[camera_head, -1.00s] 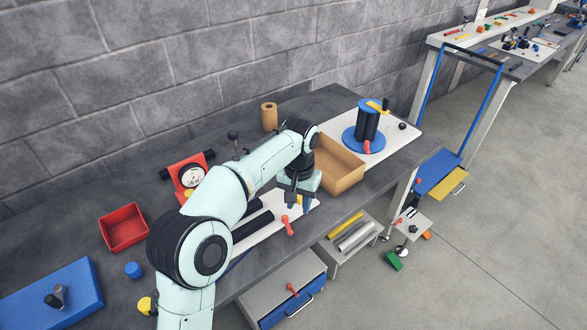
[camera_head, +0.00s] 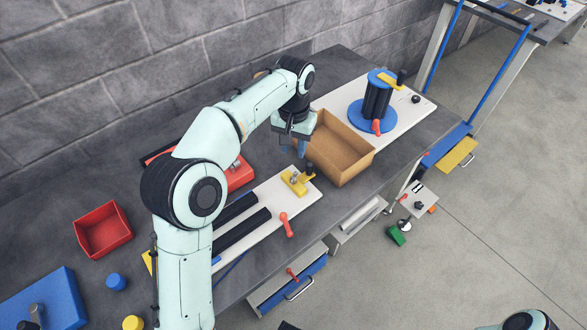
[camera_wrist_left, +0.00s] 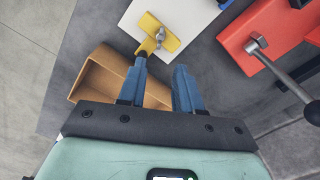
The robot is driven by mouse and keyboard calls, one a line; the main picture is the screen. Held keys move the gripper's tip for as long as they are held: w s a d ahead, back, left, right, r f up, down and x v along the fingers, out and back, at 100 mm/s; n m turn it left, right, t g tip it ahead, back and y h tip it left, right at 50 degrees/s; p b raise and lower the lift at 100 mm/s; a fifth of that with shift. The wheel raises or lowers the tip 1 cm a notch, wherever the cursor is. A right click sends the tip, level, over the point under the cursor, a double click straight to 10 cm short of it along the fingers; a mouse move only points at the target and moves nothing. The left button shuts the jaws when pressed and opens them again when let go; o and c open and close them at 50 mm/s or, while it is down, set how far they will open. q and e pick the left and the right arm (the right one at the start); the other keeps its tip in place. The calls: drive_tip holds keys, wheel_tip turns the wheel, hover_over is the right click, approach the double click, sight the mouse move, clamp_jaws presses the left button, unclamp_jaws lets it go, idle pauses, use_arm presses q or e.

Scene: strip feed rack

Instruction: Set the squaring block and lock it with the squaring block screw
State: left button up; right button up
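A yellow block (camera_head: 294,182), which looks like the squaring block, sits at the right end of the white base plate (camera_head: 305,200). A small grey metal piece and a black knob (camera_head: 310,170), which may be the squaring block screw, are on it. The block also shows in the left wrist view (camera_wrist_left: 171,42), with the black knob at its lower left. My left gripper (camera_head: 301,150) is open and empty, pointing down behind the block beside the cardboard box. Its blue fingers (camera_wrist_left: 160,88) stand apart in the wrist view. My right gripper is not in view.
The open cardboard box (camera_head: 340,150) stands close to the right of the gripper. Black rails (camera_head: 245,230) and a red-handled lever (camera_head: 286,224) are on the plate. A red device (camera_head: 238,176) stands behind it. A blue reel (camera_head: 375,100) is farther right.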

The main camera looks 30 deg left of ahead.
sight(294, 176)
use_arm(q)
wheel_tip(294, 176, down, 12)
drive_tip(key=shift+r+b, duration=0.25)
drive_tip(key=shift+b, duration=0.7)
clamp_jaws()
